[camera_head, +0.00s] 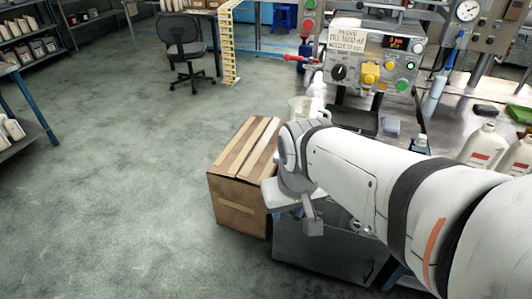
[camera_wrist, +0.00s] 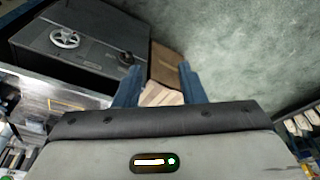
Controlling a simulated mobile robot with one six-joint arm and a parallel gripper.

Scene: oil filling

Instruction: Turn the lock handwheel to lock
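The lock handwheel (camera_wrist: 65,37) is a small pale spoked wheel on a dark grey box (camera_wrist: 50,52), at upper left in the wrist view. A dark round knob (camera_wrist: 126,57) sits to its right on the same box. In the head view the grey box (camera_head: 315,250) stands low in the middle, and my arm hides much of its top; I cannot make out the wheel clearly there. My gripper (camera_wrist: 160,82) is open and empty, with its two blue fingers wide apart. It is off to the right of the wheel and not touching it. In the head view my gripper (camera_head: 312,225) hangs near the box.
A cardboard box (camera_head: 238,185) stands on the floor beside the grey box. A metal workbench (camera_head: 455,110) with a control panel (camera_head: 372,62), white bottles (camera_head: 483,145) and a gauge (camera_head: 467,10) fills the right. The floor at left is open, with an office chair (camera_head: 183,45) behind.

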